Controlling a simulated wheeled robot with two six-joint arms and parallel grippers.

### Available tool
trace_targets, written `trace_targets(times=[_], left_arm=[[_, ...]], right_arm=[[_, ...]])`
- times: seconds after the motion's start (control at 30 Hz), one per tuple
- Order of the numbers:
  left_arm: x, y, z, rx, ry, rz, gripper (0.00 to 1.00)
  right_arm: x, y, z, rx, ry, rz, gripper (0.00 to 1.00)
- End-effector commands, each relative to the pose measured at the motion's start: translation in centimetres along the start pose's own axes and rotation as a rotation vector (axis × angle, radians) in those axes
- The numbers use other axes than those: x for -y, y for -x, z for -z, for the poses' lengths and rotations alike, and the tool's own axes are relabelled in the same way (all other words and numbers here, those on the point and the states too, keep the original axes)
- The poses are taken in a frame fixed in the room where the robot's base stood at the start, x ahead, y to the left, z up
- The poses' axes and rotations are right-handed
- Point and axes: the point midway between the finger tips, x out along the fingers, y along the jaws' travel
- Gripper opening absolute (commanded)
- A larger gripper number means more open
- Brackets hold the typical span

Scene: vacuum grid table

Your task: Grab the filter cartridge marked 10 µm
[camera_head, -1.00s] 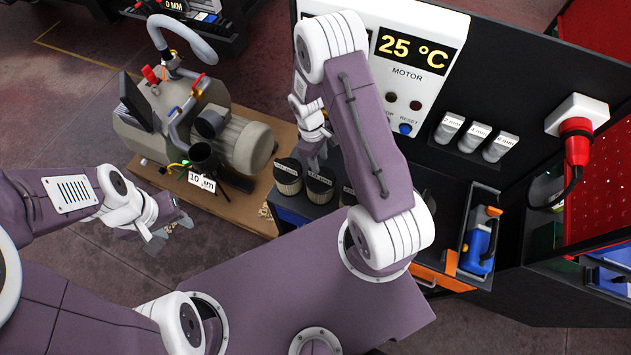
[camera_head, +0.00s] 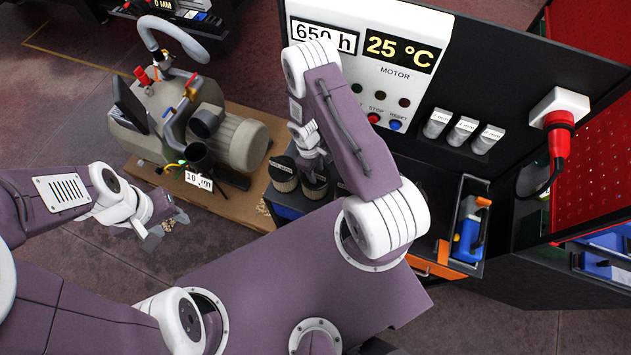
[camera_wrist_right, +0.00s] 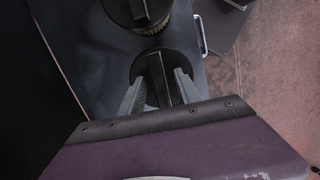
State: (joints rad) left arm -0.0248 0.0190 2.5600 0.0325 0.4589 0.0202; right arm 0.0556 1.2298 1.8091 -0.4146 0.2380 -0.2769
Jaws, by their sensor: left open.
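Round filter cartridges with black lids and pale pleated sides stand in a row on the dark surface: one at the left (camera_head: 283,176), one in the middle (camera_head: 314,190), and another mostly hidden behind my right arm. Their lid markings are too small to read. My right gripper (camera_head: 312,165) is over the middle one. In the right wrist view its fingers (camera_wrist_right: 160,80) stand apart on either side of the lid's raised bar (camera_wrist_right: 157,68), with gaps visible. A second cartridge (camera_wrist_right: 138,14) is beyond. My left gripper (camera_head: 172,223) is open and empty over the floor.
A pump (camera_head: 205,135) on a wooden board stands left of the cartridges, with a white tag (camera_head: 199,179) reading 10 µm. A panel (camera_head: 395,60) shows 650 h and 25 °C. A blue device (camera_head: 469,233) sits in a bin at right.

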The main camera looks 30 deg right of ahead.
Motion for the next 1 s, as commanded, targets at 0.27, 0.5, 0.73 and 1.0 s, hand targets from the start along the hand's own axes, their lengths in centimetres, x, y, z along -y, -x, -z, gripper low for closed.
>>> trace_targets(times=[0.27, 0.5, 0.73, 1.0], left_arm=[[0.01, -0.24, -0.03, 0.0, 0.0, 0.0, 0.46], [0.0, -0.23, -0.02, 0.0, 0.0, 0.0, 0.46], [0.0, -0.23, -0.02, 0.0, 0.0, 0.0, 0.46], [0.01, -0.23, -0.02, 0.0, 0.0, 0.0, 0.46]], right_arm=[[0.0, -0.16, 0.03, 0.0, 0.0, 0.0, 0.29], [0.01, -0.16, 0.01, 0.001, 0.0, 0.0, 0.0], [0.02, -0.17, -0.01, 0.001, 0.0, 0.001, 0.0], [0.04, -0.18, -0.04, 0.002, 0.0, 0.001, 0.0]])
